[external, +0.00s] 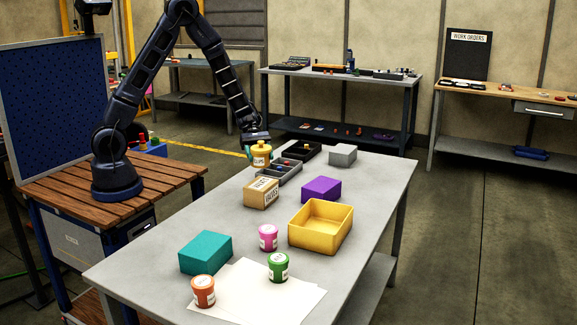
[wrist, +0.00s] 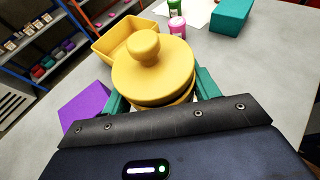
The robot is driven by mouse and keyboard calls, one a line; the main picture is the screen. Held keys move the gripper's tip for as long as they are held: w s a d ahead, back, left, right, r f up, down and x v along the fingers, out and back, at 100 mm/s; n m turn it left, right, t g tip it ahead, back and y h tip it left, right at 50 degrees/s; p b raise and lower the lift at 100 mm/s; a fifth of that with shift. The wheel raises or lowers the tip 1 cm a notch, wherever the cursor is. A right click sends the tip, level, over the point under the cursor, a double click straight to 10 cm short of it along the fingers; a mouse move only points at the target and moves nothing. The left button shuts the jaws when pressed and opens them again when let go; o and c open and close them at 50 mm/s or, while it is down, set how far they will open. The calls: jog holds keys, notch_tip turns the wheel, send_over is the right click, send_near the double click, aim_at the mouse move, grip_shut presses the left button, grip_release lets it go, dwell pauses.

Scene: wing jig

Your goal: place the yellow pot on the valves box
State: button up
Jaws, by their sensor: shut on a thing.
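The yellow pot (external: 261,157) has a pale label and a knobbed lid. My gripper (external: 258,150) is shut on it, with a teal finger on either side. It is upright in the air, just above the valves box in the external picture; I cannot tell if it is directly over it. In the wrist view the pot (wrist: 150,75) fills the middle between the fingers. The valves box (external: 258,192) is a tan block with a white VALVES label, standing on the grey table (external: 225,222). Its top looks clear. I cannot see the box in the wrist view.
A grey divided tray (external: 290,176) lies just behind the valves box. A purple box (external: 321,189) and an open yellow bin (external: 318,239) stand to its right. Pink (external: 268,238), green (external: 278,268) and orange (external: 203,291) pots and a teal box (external: 205,253) are nearer the front.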

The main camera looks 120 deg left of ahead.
jog(key=shift+f, duration=3.55)
jog(key=shift+f, duration=0.1)
jog(key=o, duration=1.1)
jog(key=shift+c, duration=0.2)
